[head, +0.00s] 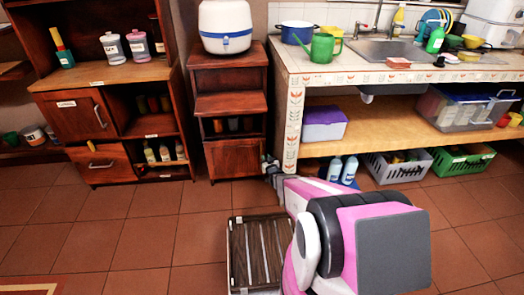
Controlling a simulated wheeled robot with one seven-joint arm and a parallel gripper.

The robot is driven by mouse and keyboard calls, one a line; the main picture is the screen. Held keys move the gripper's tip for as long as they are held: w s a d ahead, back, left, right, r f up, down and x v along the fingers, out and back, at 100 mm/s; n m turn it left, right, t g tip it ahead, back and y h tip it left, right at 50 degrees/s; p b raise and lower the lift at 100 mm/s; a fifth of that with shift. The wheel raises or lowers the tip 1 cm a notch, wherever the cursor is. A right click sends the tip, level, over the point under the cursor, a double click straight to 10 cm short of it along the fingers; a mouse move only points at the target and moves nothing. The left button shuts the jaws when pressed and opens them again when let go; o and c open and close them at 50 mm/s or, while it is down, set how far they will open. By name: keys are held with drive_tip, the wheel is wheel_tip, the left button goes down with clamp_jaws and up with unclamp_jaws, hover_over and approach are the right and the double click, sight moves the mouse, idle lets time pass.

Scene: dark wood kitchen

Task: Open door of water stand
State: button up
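The water stand (228,78) is a narrow dark wood cabinet with a white water dispenser (225,25) with a blue band on top. A flat wooden panel (231,104) juts out at its middle, above an open compartment holding small dark items. The lower wooden door (235,159) looks shut; I see no clear handle on it. My gripper (267,162) is small and dark at the end of my arm, by the stand's lower right edge. I cannot tell whether it touches the stand or whether its fingers are open.
A tiled counter (290,105) with a sink stands close on the right; white and blue bottles (342,169) and crates sit below it. A wooden shelf cabinet (103,150) stands left, its lower drawer pulled out.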

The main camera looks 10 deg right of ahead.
drive_tip(key=w, duration=0.3)
drive_tip(key=w+a, duration=0.1)
drive_tip(key=w, duration=0.4)
drive_tip(key=shift+w+a, duration=0.3)
drive_tip(key=shift+a, duration=0.05)
clamp_jaws()
